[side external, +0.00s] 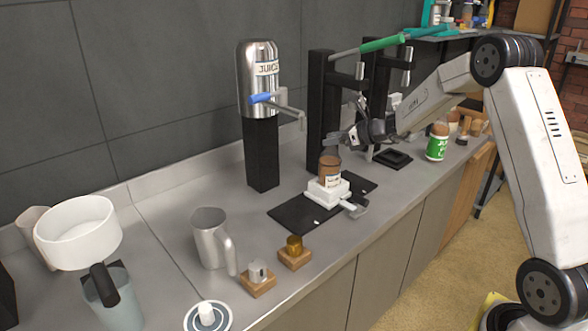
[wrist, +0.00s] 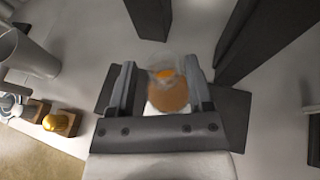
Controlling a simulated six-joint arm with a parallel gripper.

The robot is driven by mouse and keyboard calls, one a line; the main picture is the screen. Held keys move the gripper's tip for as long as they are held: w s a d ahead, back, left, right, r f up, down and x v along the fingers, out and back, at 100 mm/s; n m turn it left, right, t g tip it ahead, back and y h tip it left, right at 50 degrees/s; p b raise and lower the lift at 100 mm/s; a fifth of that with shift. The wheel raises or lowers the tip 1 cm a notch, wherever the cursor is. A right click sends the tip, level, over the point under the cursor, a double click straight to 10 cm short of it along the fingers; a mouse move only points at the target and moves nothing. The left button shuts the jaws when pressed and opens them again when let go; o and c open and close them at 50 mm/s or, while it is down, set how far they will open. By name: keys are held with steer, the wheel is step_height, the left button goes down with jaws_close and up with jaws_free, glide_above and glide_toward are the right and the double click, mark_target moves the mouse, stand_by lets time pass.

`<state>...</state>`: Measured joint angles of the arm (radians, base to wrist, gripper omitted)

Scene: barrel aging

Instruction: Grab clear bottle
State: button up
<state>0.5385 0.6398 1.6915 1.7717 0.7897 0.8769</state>
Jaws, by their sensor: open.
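A clear bottle with brown contents and a pale label (side external: 330,170) stands upright on a white scale-like block (side external: 326,191), on a black mat. My gripper (side external: 338,140) is just above the bottle's top, at its upper right in the side view. In the wrist view, my gripper (wrist: 161,70) has its two fingers spread apart. The bottle (wrist: 168,95) shows between them, its clear rim and orange-brown inside seen from above. I cannot tell whether the fingers touch it. The gripper body hides the near part of the white block.
A metal pitcher (side external: 210,238) and two small wooden blocks stand at left. A black post with a steel juice dispenser (side external: 258,80) and black lever stands rise behind the mat (side external: 290,214). A green-labelled jar (side external: 437,143) is at right.

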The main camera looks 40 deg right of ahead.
steer(key=shift+w+a+f, duration=0.2)
steer(key=shift+w, duration=0.3)
jaws_close()
stand_by(0.8)
steer(key=shift+r, duration=0.1)
stand_by(0.5)
